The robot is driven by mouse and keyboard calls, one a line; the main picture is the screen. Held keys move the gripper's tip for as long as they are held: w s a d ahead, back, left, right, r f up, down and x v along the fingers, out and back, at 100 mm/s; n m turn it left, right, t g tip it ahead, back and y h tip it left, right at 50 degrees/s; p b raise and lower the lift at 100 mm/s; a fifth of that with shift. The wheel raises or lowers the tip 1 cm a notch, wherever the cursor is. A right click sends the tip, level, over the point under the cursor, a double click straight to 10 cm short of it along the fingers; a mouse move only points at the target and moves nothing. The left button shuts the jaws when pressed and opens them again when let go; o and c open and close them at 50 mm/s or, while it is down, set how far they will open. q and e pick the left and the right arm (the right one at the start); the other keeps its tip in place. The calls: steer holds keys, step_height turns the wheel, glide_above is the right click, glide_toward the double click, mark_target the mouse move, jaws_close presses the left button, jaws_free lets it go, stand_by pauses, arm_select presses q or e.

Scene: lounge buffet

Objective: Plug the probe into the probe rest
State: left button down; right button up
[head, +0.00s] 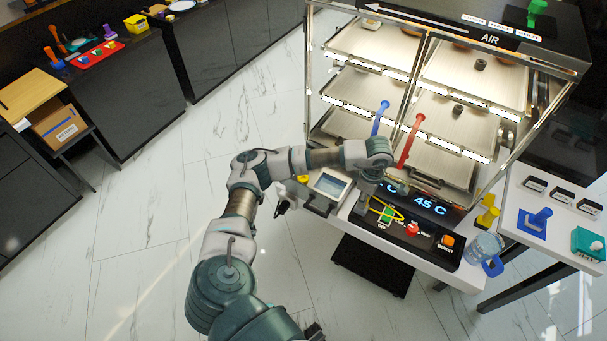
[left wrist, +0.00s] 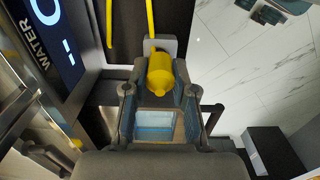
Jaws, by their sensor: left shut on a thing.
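My left gripper (head: 364,208) reaches down over the front panel of the heated cabinet. In the left wrist view, its two fingers (left wrist: 158,95) are shut on the yellow probe (left wrist: 160,72), whose rounded tip points toward the camera. A yellow cable (head: 384,211) loops over the panel beside the gripper, and it shows at the top of the left wrist view (left wrist: 150,18). In the head view the probe is hidden by the gripper. I cannot tell for sure which part is the probe rest. My right gripper is not in view.
The panel has a lit 45 C display (head: 430,204), a green switch (head: 386,214), a red knob (head: 412,229) and an orange switch (head: 447,241). A small screen (head: 331,185) is left of the gripper. Blue (head: 380,118) and red (head: 410,140) handles stand behind. A water jug (head: 484,249) is at right.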

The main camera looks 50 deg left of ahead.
arm_select(q)
steer(key=shift+f, duration=0.1)
steer(key=shift+f+b, duration=0.35)
steer(key=c, duration=0.9)
jaws_free()
steer(key=shift+c, duration=1.2)
steer(key=shift+r, duration=0.1)
steer(key=shift+r+p, duration=2.1)
steer(key=shift+r, duration=1.4)
